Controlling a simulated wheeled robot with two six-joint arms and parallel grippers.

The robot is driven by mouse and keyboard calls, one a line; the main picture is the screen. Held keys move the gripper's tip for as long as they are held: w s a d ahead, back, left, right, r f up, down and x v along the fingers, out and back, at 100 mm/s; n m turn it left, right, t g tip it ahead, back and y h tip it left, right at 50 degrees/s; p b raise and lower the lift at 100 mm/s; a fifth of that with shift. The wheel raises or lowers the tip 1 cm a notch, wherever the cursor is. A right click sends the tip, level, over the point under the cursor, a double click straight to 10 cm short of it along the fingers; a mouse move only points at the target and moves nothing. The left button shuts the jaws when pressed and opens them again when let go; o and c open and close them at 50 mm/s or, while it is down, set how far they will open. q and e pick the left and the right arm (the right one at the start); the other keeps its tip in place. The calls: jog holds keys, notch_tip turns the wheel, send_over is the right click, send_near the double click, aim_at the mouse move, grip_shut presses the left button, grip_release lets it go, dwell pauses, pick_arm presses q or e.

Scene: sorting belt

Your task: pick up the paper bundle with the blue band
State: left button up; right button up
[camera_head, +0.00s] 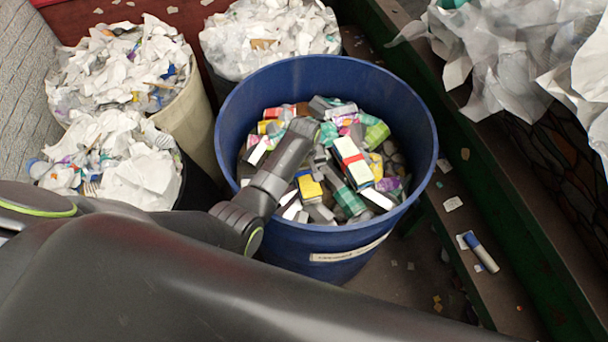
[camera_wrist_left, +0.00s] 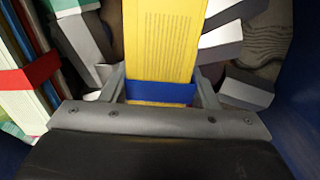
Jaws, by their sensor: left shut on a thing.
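The paper bundle is yellow with a blue band. In the left wrist view the yellow bundle (camera_wrist_left: 165,40) stands between my fingers, with the blue band (camera_wrist_left: 160,92) close to the palm. My left gripper (camera_wrist_left: 160,84) is shut on it, one grey finger on each side. In the head view my left arm reaches down into the blue bin, and the yellow bundle (camera_head: 310,188) shows just beside the gripper among the other items. My gripper and wrist hide part of the pile. My right gripper is not in view.
The blue bin (camera_head: 228,110) has a high round rim around the arm. A white bundle with a red band (camera_head: 352,162) lies close beside. Bins of crumpled white paper (camera_head: 120,65) stand at left and behind. A green-edged ledge (camera_head: 510,215) runs along the right.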

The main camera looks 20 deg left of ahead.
pick_arm(q)
jog(key=shift+c, duration=1.4)
jog(key=shift+r, duration=0.2)
notch_tip(320, 180, up, 10)
jog(key=shift+f, duration=0.1)
notch_tip(320, 180, up, 11)
jog(key=p, duration=1)
jog(key=shift+p, duration=0.3)
jog(key=shift+f, duration=0.15)
